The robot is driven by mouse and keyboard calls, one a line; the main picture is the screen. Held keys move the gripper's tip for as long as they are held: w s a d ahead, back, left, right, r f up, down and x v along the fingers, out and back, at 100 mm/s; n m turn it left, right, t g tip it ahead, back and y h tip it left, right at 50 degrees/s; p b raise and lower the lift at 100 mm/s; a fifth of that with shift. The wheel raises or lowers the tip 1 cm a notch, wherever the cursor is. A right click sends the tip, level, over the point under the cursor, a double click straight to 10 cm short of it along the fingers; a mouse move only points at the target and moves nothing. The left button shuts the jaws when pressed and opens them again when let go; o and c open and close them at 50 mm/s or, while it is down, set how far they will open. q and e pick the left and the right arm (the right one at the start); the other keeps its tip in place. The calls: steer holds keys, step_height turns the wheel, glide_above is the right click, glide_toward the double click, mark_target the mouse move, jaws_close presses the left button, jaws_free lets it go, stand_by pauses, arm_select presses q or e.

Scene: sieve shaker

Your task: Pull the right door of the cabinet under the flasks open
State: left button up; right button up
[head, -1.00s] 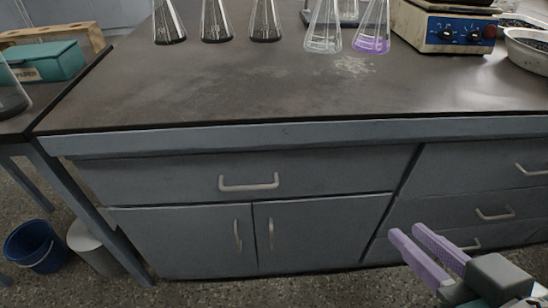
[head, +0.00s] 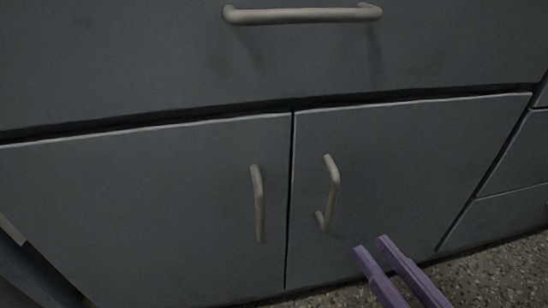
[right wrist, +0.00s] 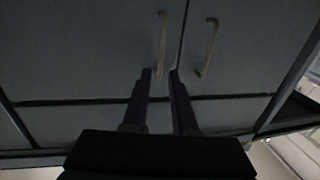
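The right door (head: 420,150) of the grey cabinet is closed, flush beside the left door (head: 150,210) across a thin dark gap. Its pale upright handle (head: 332,195) is near that gap. My right gripper (head: 371,246) has two purple fingers, set apart and empty, below and to the right of this handle, not touching it in the head view. In the right wrist view the dark fingers (right wrist: 160,74) point at the doors, and one handle (right wrist: 162,45) lines up with the space between them. My left gripper and the flasks are out of view.
The left door's handle (head: 258,204) stands close by, across the gap. A wide drawer with a horizontal handle (head: 303,15) is above the doors. More drawer fronts (head: 515,160) are at the right. Speckled floor (head: 500,265) shows at the lower right.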

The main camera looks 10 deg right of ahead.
mark_target(333, 211)
steer(key=b+x, duration=0.1)
steer(key=x, duration=0.2)
steer(key=b+x, duration=0.2)
steer(key=x, duration=0.1)
steer(key=f+b+x, duration=0.1)
steer(key=x, duration=0.3)
steer(key=shift+a+f+b, duration=0.15)
steer(key=shift+b, duration=0.25)
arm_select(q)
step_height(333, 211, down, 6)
arm_select(e)
jaws_close()
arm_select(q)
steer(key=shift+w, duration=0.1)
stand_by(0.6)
